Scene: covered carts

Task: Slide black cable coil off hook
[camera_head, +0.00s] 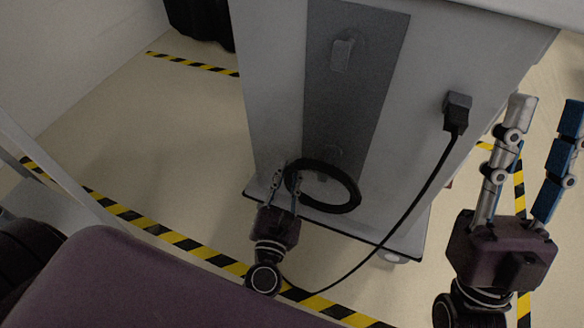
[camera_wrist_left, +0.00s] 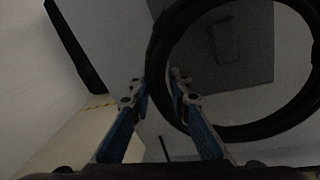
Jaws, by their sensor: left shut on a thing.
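The black cable coil (camera_head: 347,207) is a ring in front of the lower part of the cart's dark grey panel. My left gripper (camera_head: 289,170) is shut on the coil's left side; the coil also shows between its blue fingers in the left wrist view (camera_wrist_left: 155,55). A grey hook (camera_head: 342,54) sits high on the panel, with no coil on it.
The grey cart (camera_head: 275,90) has a base ledge (camera_head: 400,238) below the coil. A black cable (camera_head: 425,190) runs from a plug (camera_head: 457,105) down toward the floor near my left gripper. Yellow-black tape (camera_head: 165,235) crosses the floor. Open floor (camera_head: 180,130) lies left of the cart.

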